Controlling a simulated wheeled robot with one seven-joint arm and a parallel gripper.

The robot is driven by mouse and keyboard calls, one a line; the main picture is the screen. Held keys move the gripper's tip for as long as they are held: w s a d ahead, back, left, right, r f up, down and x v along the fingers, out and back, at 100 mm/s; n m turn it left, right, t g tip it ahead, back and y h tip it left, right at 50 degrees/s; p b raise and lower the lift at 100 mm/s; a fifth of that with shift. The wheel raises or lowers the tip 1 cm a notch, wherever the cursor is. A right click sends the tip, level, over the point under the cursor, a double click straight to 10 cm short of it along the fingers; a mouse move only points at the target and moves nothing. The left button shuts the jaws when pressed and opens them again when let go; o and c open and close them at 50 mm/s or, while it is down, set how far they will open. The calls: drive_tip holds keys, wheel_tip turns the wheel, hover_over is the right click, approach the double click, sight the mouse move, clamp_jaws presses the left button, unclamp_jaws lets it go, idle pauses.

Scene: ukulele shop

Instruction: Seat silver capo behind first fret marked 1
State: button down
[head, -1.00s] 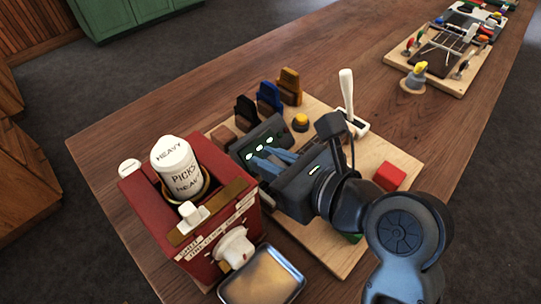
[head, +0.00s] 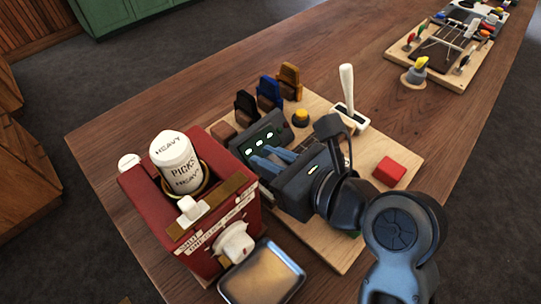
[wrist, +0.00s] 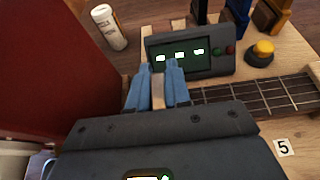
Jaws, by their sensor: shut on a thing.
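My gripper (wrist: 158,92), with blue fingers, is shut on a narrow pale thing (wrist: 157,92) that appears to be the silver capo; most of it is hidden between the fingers. In the head view my gripper (head: 272,160) is low over the wooden board, between the screen box and my dark wrist. The dark fretboard (wrist: 255,95) with metal frets runs right from beside the fingers in the wrist view. Its left end is hidden, and I cannot tell whether the held thing touches it. A tag marked 5 (wrist: 284,148) lies below the neck; no tag marked 1 is readable.
A dark box with lit screens (wrist: 190,52) stands just beyond the fingers, with a yellow button (head: 300,117) beside it. Black, blue and orange capos (head: 289,80) stand behind. A red pick dispenser (head: 190,215) is close on the left. A red block (head: 389,170) lies right.

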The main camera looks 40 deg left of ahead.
drive_tip(key=c, duration=1.4)
unclamp_jaws()
drive_tip(key=shift+o, duration=0.2)
drive_tip(key=p+v, duration=0.2)
drive_tip(key=p, duration=0.1)
drive_tip(key=shift+d+r, duration=0.2)
drive_tip(key=shift+d, duration=0.15)
drive_tip(key=v, duration=0.8)
drive_tip(key=shift+d+f, duration=0.1)
drive_tip(key=shift+d, duration=0.1)
